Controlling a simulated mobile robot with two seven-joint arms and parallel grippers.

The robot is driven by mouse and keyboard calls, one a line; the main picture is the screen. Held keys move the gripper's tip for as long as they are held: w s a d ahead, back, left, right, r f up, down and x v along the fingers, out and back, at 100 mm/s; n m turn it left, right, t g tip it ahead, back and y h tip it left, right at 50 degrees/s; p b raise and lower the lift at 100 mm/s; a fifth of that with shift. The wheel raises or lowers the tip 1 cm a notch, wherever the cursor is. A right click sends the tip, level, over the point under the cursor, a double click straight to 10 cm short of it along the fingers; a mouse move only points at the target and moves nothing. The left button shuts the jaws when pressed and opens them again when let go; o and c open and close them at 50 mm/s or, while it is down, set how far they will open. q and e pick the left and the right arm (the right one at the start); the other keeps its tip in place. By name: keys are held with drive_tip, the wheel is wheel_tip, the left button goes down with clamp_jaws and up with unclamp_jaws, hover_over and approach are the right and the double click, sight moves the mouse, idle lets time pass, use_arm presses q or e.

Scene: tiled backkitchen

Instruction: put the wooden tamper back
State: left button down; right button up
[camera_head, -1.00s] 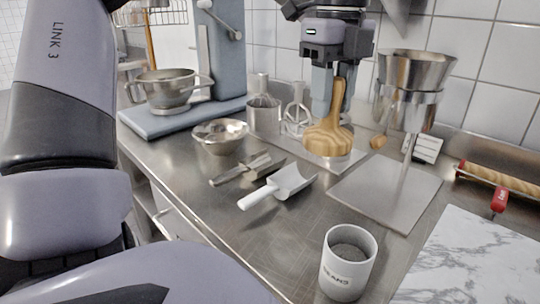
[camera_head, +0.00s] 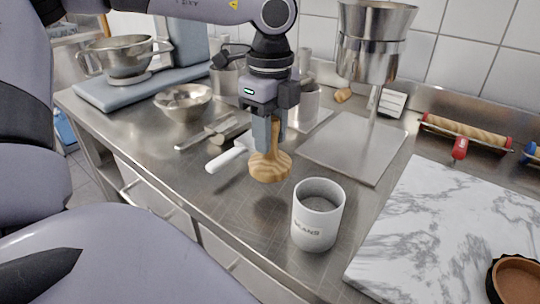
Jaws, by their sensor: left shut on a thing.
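The wooden tamper (camera_head: 270,166) is upright, its handle up and its broad round base down. My left gripper (camera_head: 269,130) points down and is shut on the handle. The tamper hangs in front of the white scoop handle and to the back left of the white mug (camera_head: 318,218), apart from the mug. It appears to be above the steel counter, but I cannot tell how high. My right gripper is out of view.
The white-handled scoop (camera_head: 228,159) lies behind the tamper. A steel bowl (camera_head: 184,101) stands back left. A flat metal base plate (camera_head: 352,147) under a steel hopper (camera_head: 374,42) is back right. A marble board (camera_head: 440,225) lies at right. Bare counter surrounds the mug.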

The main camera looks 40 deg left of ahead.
sight(270, 157)
use_arm(q)
wheel_tip(270, 157, down, 5)
drive_tip(key=shift+f, duration=0.1)
idle(0.3)
drive_tip(key=shift+f+b, duration=0.2)
drive_tip(key=shift+b, duration=0.15)
drive_tip(key=c, duration=0.8)
unclamp_jaws()
drive_tip(key=shift+r, duration=0.1)
drive_tip(key=shift+o, duration=0.2)
drive_tip(key=shift+r+p, duration=0.4)
drive_tip(key=shift+r, duration=0.15)
wheel_tip(270, 157, up, 11)
drive_tip(key=shift+r, duration=0.15)
